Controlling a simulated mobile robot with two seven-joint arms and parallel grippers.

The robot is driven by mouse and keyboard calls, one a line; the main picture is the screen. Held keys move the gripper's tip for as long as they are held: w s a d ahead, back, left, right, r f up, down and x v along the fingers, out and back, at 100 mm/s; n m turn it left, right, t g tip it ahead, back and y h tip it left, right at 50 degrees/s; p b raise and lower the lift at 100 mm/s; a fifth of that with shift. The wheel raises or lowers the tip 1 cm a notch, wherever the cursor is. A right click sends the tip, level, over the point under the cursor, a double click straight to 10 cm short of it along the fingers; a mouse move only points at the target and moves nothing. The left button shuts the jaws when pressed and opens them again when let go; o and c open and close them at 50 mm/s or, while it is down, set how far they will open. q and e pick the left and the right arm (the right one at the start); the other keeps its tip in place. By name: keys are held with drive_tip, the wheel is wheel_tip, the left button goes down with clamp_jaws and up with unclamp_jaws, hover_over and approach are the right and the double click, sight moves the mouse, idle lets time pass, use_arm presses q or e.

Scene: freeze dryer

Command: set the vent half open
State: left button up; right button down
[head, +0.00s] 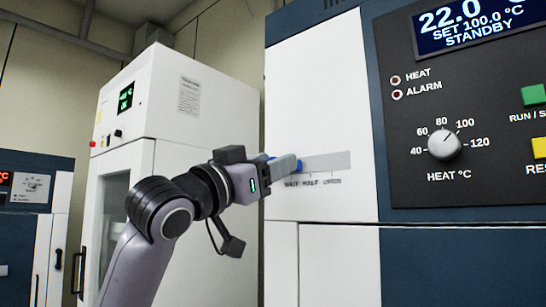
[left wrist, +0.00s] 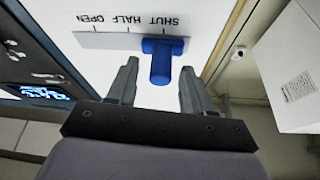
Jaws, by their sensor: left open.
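The vent is a grey horizontal slot (head: 328,162) on the white panel, with SHUT, HALF and OPEN marked below it. Its blue slider knob (left wrist: 161,62) sits at the SHUT mark in the left wrist view, where the lettering is upside down. In the head view the knob is mostly hidden behind my fingers. My left gripper (head: 281,164) is at the slot's left end, pointing at the panel. Its two fingers are open, one on each side of the knob with gaps showing. My right gripper is not in view.
Right of the slot is a dark control panel (head: 500,100) with a HEAT dial (head: 444,145), a display and green and yellow buttons. A white cabinet (head: 200,110) stands behind my left arm. A sheet is fixed to its side.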

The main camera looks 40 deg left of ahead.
use_arm(q)
drive_tip(key=shift+w+r, duration=0.15)
drive_tip(key=shift+w, duration=0.2)
clamp_jaws()
drive_tip(key=shift+s+d+p, duration=0.15)
drive_tip(key=shift+d+p, duration=0.3)
drive_tip(key=shift+d, duration=1.65)
unclamp_jaws()
